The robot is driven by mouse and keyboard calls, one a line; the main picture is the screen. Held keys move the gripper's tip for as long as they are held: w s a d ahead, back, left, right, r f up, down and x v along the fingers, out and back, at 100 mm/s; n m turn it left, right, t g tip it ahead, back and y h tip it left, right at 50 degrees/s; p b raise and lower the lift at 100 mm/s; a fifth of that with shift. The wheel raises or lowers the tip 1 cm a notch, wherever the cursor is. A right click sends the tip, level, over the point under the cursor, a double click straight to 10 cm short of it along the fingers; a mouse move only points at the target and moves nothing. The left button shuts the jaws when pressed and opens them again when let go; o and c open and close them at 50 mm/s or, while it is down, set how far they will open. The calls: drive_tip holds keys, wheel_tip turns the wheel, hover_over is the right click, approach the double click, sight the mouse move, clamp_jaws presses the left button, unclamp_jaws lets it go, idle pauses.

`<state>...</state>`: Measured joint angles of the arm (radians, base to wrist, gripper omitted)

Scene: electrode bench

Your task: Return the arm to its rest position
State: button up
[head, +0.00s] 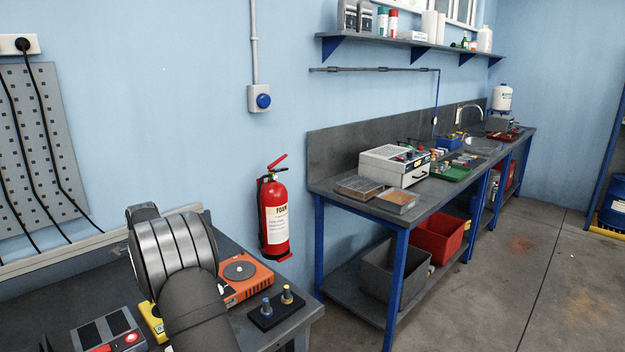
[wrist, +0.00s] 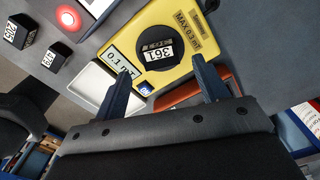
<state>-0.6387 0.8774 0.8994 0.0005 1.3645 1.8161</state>
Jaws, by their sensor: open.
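My gripper (wrist: 162,68) is open, its two dark fingers apart with nothing between them. In the wrist view it is over the near edge of a yellow instrument (wrist: 185,22) marked "0.1 mT" and "MAX 0.3 mT". A dark block labelled "361" (wrist: 158,50) sits on the instrument's round black pad, ahead of the fingertips. I cannot tell how high the fingers are above it. In the head view my arm (head: 185,270) reaches over the bench at lower left; it hides my gripper and most of the yellow instrument (head: 152,322).
Two black labelled blocks (wrist: 20,32) (wrist: 50,58) and a white tray (wrist: 92,85) lie left of the instrument. An orange device (head: 243,277) and a black two-post stand (head: 276,309) are right of my arm. A red-lit box (head: 110,335) is left. A fire extinguisher (head: 273,215) hangs behind.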

wheel_tip(320, 180, down, 4)
drive_tip(key=shift+r, duration=0.15)
wheel_tip(320, 180, up, 5)
drive_tip(key=shift+f, duration=0.15)
drive_tip(key=w+d+r, duration=0.1)
drive_tip(key=d+r, duration=0.6)
drive_tip(key=d, duration=0.5)
drive_tip(key=s+a+f+n, duration=0.2)
drive_tip(key=s+a, duration=0.1)
drive_tip(key=a, duration=0.7)
drive_tip(key=s+a+f+n, duration=0.2)
drive_tip(key=s+a, duration=0.2)
drive_tip(key=a, duration=0.6)
drive_tip(key=shift+a+f, duration=0.3)
drive_tip(key=shift+a, duration=0.1)
drive_tip(key=shift+r, duration=0.15)
